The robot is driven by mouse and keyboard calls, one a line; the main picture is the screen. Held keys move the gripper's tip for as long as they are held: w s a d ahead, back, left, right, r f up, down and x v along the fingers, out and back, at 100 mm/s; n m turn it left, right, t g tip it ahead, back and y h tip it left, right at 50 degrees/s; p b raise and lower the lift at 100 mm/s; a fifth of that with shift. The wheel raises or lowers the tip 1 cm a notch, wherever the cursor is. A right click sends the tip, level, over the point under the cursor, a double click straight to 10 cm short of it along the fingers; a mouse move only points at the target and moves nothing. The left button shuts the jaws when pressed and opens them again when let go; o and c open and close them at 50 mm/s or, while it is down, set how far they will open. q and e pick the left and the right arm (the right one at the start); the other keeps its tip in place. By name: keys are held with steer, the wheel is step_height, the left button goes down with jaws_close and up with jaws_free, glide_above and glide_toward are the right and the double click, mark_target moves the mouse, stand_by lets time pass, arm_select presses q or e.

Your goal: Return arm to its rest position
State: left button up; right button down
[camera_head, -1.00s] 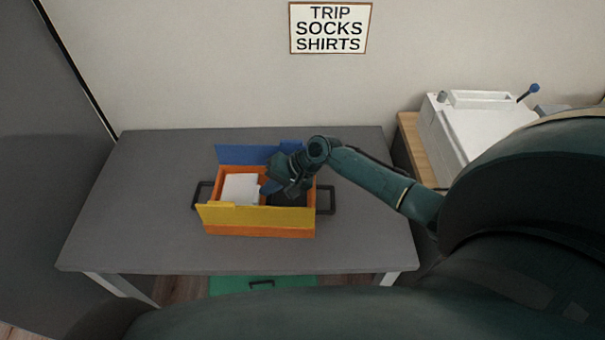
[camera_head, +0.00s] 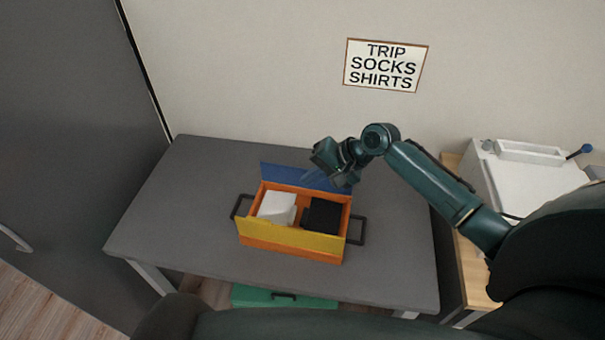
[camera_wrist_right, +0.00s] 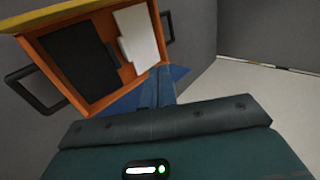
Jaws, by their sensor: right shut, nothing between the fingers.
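My right arm reaches in from the right in the head view. Its gripper (camera_head: 335,172) is raised over the back edge of an orange box (camera_head: 290,246), apart from the items inside. The gripper is shut and empty. The box stands on the grey table with its yellow front flap (camera_head: 290,236) and blue back flap (camera_head: 305,178) open. A white item (camera_head: 277,207) lies in its left part and a black item (camera_head: 322,215) in its right part. The right wrist view also shows the black item (camera_wrist_right: 78,62) and the white item (camera_wrist_right: 137,38). My left gripper is not in view.
The grey table (camera_head: 185,205) is clear left of the box. Dark handles (camera_head: 357,230) stick out at the box's sides. A white appliance (camera_head: 525,175) stands on a wooden top at the right. A sign (camera_head: 385,65) hangs on the wall. A green case (camera_head: 270,297) is below the table.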

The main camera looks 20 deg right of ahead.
steer(key=s+a+f+n+g+h, duration=0.1)
steer(key=s+a+f+n, duration=0.15)
steer(key=s, duration=0.45)
steer(key=s+a+f+n+h, duration=0.1)
steer(key=s+a+f+n, duration=0.15)
steer(key=s, duration=0.35)
steer(key=s+d+r+n+h, duration=0.2)
steer(key=s, duration=0.5)
steer(key=s+d+r+n+h, duration=0.1)
steer(key=s+d+n+h, duration=0.15)
steer(key=s, duration=0.45)
steer(key=w+a+f+t+y, duration=0.2)
steer(key=w+a+f+t, duration=0.3)
steer(key=f, duration=0.4)
steer(key=shift+w+a+t, duration=0.2)
steer(key=shift+a+t, duration=0.1)
steer(key=shift+t, duration=0.2)
